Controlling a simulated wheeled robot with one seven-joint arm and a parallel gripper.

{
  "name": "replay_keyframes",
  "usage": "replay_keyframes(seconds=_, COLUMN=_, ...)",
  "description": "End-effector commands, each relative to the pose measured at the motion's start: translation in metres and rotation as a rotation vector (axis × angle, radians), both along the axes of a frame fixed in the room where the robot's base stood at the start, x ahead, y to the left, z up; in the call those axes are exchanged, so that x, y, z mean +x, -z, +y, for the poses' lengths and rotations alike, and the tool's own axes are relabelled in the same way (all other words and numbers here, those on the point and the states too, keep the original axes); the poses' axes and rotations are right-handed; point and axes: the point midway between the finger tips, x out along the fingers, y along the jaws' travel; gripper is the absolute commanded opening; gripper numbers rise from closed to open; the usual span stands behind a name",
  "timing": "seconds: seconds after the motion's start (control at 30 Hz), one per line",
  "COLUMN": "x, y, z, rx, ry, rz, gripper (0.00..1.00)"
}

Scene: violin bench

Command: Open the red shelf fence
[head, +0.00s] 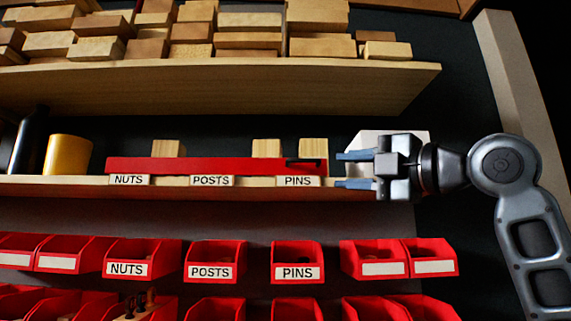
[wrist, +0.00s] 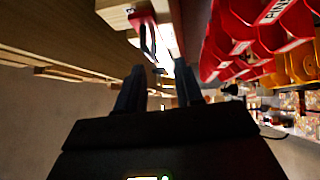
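The red shelf fence (head: 225,166) is a long bar along the front edge of the middle shelf. Its right end has a dark slot or handle (head: 305,161). In the wrist view, the red end of the fence (wrist: 142,18) shows at the top, with a dark loop-like handle (wrist: 148,40) on it. My gripper (head: 347,170) is at the right end of this shelf, its fingers pointing left towards that end with a small gap between. The two fingers are apart and empty; they also show apart in the wrist view (wrist: 158,80).
Wooden blocks (head: 267,148) stand behind the fence, with a yellow cylinder (head: 68,155) to the left. A white object (head: 375,140) is behind my gripper. Red bins (head: 297,262) hang below. An upper shelf (head: 230,85) loaded with wood blocks is above.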

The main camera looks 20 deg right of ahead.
Motion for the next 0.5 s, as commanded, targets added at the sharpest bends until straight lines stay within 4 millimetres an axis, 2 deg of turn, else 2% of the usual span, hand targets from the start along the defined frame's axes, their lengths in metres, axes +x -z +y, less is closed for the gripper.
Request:
replay_keyframes(seconds=0.03, x=-0.004, y=-0.01, z=0.001, rx=-0.038, ry=0.003, rz=-0.009, gripper=0.36)
replay_keyframes(seconds=0.1, x=-0.007, y=-0.017, z=0.002, rx=-0.074, ry=0.004, rz=-0.017, gripper=0.36)
replay_keyframes(seconds=0.27, x=-0.005, y=-0.024, z=0.006, rx=-0.105, ry=0.004, rz=-0.02, gripper=0.36)
replay_keyframes(seconds=0.5, x=0.024, y=-0.03, z=0.021, rx=-0.101, ry=0.002, rz=-0.019, gripper=0.36)
